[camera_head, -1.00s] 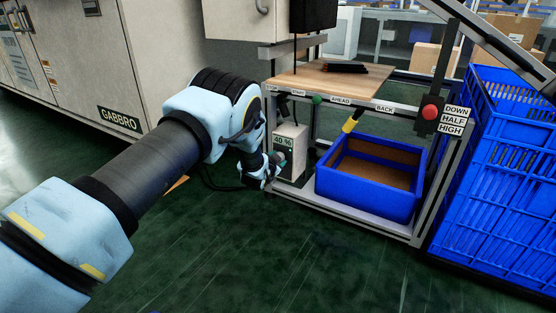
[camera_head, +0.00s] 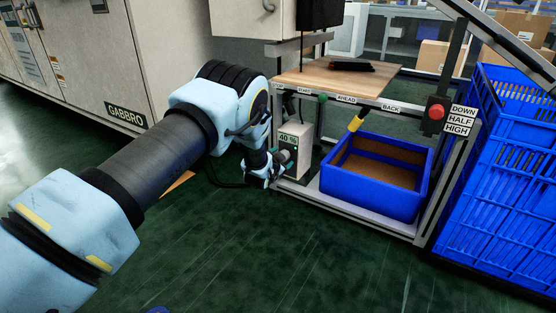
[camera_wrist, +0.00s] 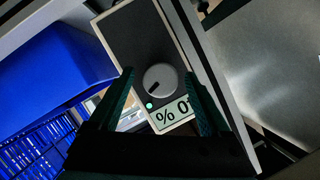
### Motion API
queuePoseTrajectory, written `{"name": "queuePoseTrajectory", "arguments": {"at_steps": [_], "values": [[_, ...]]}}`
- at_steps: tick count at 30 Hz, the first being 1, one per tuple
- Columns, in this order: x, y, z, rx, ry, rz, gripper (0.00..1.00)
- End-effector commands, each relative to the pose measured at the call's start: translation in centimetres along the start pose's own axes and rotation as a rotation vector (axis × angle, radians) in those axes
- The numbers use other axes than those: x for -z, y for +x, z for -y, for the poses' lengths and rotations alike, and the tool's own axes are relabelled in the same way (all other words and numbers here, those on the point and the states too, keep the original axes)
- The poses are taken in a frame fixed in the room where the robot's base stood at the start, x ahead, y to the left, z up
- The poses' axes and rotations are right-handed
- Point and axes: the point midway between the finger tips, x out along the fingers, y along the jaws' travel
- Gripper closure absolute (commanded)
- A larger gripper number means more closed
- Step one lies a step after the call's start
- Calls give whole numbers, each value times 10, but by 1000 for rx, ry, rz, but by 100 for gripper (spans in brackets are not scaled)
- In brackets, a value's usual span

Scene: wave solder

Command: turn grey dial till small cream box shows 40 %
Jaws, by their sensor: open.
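The small cream box (camera_head: 294,141) stands on the lower shelf of the cart, and its display reads 40 % in the head view. In the wrist view the box's dark face (camera_wrist: 132,38) carries the round grey dial (camera_wrist: 160,79) with a black pointer mark. A green light glows beside the dial. The display (camera_wrist: 172,115) appears turned over and is partly covered by a finger. My gripper (camera_wrist: 160,74) is open, with one finger on each side of the dial and gaps showing between. In the head view my gripper (camera_head: 280,158) is at the box's front, hiding the dial.
A blue bin (camera_head: 369,199) sits right of the box on the cart's shelf. A wooden top (camera_head: 325,79) is above. Blue crates (camera_head: 500,180) stand at the right, and a cream GABBRO cabinet (camera_head: 150,55) at the left. The green floor in front is clear.

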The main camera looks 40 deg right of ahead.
Motion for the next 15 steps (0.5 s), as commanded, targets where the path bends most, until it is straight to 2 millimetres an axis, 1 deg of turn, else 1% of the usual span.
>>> {"name": "queuePoseTrajectory", "arguments": {"at_steps": [1,2,9,12,15], "values": [[4,-10,3,-1,0,1,19],[5,-16,3,-1,-1,2,19],[4,-64,2,-1,-1,3,19],[3,-79,2,-1,0,2,19],[2,-89,1,-1,0,1,19]]}}
